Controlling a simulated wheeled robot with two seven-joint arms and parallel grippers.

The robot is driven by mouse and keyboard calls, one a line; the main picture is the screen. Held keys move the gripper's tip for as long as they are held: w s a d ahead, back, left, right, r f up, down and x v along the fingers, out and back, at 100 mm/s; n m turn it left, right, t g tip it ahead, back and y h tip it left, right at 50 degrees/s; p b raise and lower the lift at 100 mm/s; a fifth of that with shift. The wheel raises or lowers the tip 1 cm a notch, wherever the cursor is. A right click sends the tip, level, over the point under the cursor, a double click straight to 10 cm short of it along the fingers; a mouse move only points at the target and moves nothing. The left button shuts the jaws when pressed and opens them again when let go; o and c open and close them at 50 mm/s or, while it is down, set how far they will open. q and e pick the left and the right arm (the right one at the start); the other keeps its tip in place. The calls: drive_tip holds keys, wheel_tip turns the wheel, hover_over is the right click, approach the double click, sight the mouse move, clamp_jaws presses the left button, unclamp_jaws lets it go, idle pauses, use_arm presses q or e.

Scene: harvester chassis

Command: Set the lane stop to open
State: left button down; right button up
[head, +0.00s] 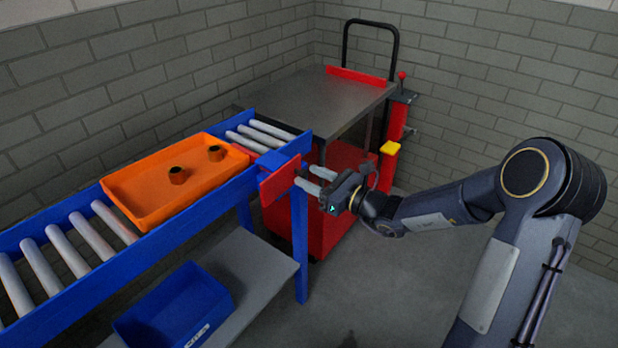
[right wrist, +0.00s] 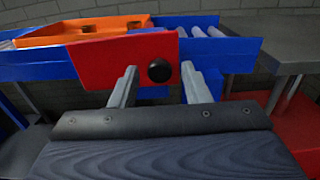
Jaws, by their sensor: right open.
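A red plate (head: 279,182) that looks like the lane stop stands against the near blue side rail, close to the right end of the roller conveyor. In the right wrist view the plate (right wrist: 100,64) carries a round black knob (right wrist: 159,71) near its right edge. My right gripper (head: 306,178) is open and points at the plate from the right. In the right wrist view its two fingers (right wrist: 161,84) stand either side of the knob, with gaps showing. I cannot tell whether the fingertips reach past it. My left gripper is not in view.
An orange tray (head: 145,206) with two dark hollow parts lies on the rollers, left of the plate. A grey-topped cart (head: 320,97) stands beyond the conveyor end, with a red post and yellow block (head: 390,148). A blue bin (head: 190,300) sits on the lower shelf.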

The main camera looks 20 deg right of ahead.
drive_tip(key=shift+w+a, duration=0.4)
drive_tip(key=shift+w, duration=0.1)
